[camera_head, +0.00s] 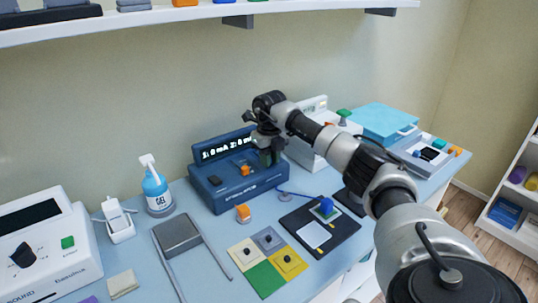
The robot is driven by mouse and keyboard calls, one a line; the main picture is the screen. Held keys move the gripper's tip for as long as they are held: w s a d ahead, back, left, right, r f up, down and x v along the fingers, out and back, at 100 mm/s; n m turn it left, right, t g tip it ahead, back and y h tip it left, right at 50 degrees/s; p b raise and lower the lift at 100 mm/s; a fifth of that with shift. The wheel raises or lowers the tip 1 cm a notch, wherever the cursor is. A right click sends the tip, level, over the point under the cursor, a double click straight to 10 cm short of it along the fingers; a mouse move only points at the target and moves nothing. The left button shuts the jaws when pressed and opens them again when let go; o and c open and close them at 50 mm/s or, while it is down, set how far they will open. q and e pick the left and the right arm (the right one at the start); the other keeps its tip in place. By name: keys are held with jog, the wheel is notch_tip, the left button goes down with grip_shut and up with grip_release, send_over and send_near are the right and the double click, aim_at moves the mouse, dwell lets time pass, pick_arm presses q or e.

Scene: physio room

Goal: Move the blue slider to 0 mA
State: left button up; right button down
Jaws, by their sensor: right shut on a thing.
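The dark blue stimulator unit (235,194) stands on the table against the wall. Its display (222,148) appears to read "1: 0 mA 2: 0 mA", with the right end close to my arm. An orange slider (244,170) sits on its top panel, left of my gripper. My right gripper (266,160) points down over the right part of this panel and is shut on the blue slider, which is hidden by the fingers. My left gripper is out of view.
A shelf (222,12) runs above. My right arm crosses the table's right side.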

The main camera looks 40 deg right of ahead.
jog(key=shift+s, duration=0.25)
jog(key=shift+w, duration=0.1)
jog(key=c, duration=1)
grip_release()
jog(key=shift+w+r, duration=0.1)
jog(key=shift+r, duration=0.35)
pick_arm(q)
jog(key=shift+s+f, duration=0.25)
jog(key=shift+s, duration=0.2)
pick_arm(e)
notch_tip(320, 180, up, 10)
jog(key=shift+f, duration=0.2)
